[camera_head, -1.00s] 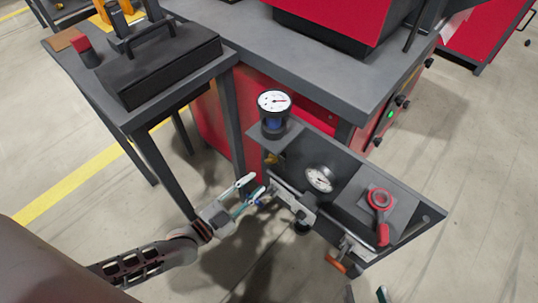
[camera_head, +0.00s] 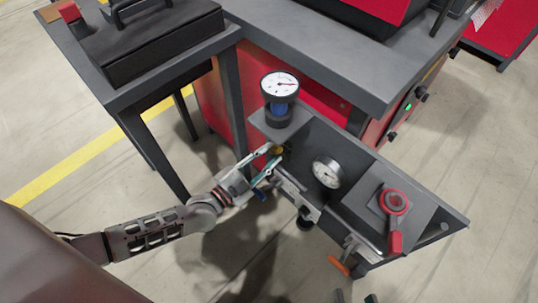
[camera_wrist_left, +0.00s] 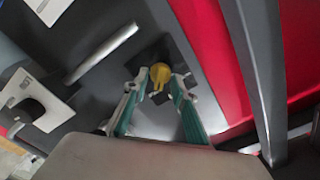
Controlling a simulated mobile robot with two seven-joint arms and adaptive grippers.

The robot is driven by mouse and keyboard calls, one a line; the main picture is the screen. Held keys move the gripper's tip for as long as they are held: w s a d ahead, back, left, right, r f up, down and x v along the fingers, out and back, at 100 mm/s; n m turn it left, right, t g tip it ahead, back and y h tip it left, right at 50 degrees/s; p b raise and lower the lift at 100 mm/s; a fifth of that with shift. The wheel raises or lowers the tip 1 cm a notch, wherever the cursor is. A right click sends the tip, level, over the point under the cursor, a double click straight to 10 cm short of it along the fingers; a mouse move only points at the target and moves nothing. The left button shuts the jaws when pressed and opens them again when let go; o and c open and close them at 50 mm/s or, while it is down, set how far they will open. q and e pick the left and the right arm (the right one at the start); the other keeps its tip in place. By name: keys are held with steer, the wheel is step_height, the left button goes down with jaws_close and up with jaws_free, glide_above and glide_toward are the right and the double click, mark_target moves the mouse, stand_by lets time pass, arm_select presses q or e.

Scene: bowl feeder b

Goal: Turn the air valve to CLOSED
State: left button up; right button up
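A small yellow knob (camera_wrist_left: 160,74) sits on a dark square mount on the grey panel (camera_head: 438,228). It also shows in the head view (camera_head: 277,150), partly covered by the gripper; I cannot read any label on it. My left gripper (camera_head: 274,158) is open, its teal-padded fingers on either side of the knob in the left wrist view; I cannot tell if they touch it. A red rotary handle (camera_head: 395,215) is on a grey plate at the panel's right. My right gripper (camera_head: 355,297) shows only two separated fingertips at the bottom edge.
A gauge on a blue-bodied unit (camera_head: 280,90) stands above the knob. A second gauge (camera_head: 327,172) is mid-panel. A grey-topped table (camera_head: 95,70) is at the left. Open floor lies in front.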

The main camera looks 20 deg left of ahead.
arm_select(q)
jaws_close()
